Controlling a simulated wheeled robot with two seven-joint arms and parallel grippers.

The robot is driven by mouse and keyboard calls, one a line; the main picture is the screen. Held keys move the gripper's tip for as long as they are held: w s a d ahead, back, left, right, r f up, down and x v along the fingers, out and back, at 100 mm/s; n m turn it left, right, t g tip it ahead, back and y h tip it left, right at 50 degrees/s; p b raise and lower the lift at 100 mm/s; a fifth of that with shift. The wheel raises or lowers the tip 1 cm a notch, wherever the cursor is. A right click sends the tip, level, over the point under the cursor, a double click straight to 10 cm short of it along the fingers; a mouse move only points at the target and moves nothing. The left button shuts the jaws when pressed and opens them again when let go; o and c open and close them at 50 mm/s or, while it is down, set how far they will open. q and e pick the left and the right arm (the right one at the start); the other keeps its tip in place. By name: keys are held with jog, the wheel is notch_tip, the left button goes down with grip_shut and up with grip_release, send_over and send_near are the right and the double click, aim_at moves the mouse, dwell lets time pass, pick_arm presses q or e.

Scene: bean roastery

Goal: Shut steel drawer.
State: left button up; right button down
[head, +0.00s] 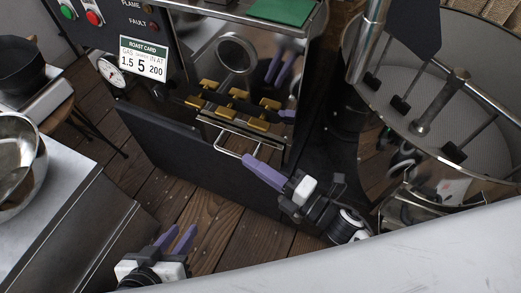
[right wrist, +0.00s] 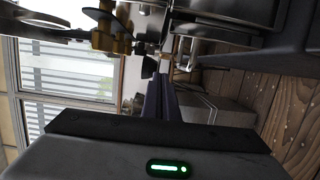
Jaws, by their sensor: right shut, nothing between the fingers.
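The steel drawer (head: 268,139) shows in the head view low on the dark roaster, below several brass fittings. Its bar handle (head: 227,152) sticks out toward me. How far the drawer stands out is hard to tell from above. My right gripper (head: 250,161) is shut and empty, its purple fingertips close to the right end of the handle; contact cannot be made out. In the right wrist view its fingers (right wrist: 161,97) point at the steel machine front. My left gripper (head: 178,236) is open and empty, low in the head view, well away from the drawer.
A round cooling tray (head: 460,85) with stirring arms stands at the right. A steel counter (head: 65,210) with a metal bowl (head: 18,155) is at the left. A dark panel (head: 190,160) extends along the roaster's base. Wooden floor (head: 265,240) lies free between the grippers.

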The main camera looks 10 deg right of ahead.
aim_at(270, 146)
jog(key=w+d, duration=0.2)
jog(key=w, duration=0.1)
jog(key=shift+w, duration=0.3)
jog(key=shift+w+d, duration=0.1)
jog(key=shift+w+d+r, duration=0.1)
jog(key=shift+w+d, duration=0.6)
jog(key=shift+w, duration=0.25)
